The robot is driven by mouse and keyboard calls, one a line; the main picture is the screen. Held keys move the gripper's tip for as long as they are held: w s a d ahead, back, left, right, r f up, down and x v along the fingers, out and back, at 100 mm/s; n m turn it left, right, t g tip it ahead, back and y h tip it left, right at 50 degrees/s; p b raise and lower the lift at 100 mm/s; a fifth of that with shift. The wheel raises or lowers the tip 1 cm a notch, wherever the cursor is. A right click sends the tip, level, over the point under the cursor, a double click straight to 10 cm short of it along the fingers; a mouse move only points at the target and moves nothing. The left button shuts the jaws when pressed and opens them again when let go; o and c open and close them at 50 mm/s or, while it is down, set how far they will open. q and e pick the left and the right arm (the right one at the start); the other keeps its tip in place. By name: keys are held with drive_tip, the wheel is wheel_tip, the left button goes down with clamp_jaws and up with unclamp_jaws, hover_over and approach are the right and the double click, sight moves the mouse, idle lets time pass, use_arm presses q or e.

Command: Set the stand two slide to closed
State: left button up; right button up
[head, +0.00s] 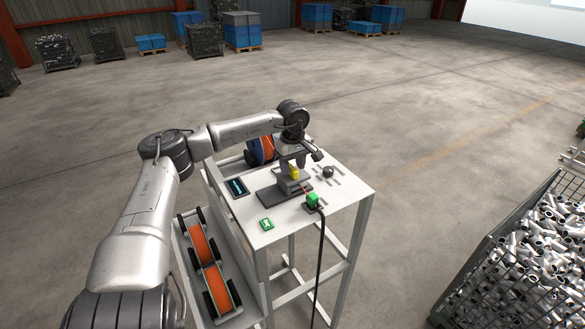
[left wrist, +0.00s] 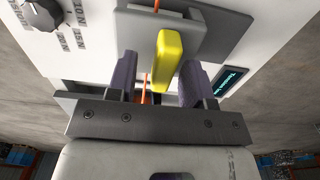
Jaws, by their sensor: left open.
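The stand is a white-topped table (head: 275,227) with a grey fixture (head: 268,194) on it. A yellow handle (head: 295,174) stands on the fixture; I take it for the slide's handle. It is large in the left wrist view (left wrist: 167,62). My left gripper (left wrist: 158,75) is open, with one dark finger on each side of the yellow handle. The fingers look apart from it, with a gap clearer on the left. An orange strand shows beside the handle. In the head view my left wrist hangs over the fixture and hides part of it. My right gripper is not in view.
The tabletop carries a small screen (head: 237,187), a green-topped block (head: 266,224), a dark knob (head: 328,171) and a green connector (head: 313,200) with a black cable. Orange spools (head: 203,245) sit on the left lower shelf. A mesh crate of metal pipes (head: 535,250) stands right.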

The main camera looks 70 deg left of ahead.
sight(292, 166)
use_arm(q)
wheel_tip(292, 166, up, 13)
drive_tip(key=b, duration=0.2)
drive_tip(key=shift+f, duration=0.15)
idle(0.7)
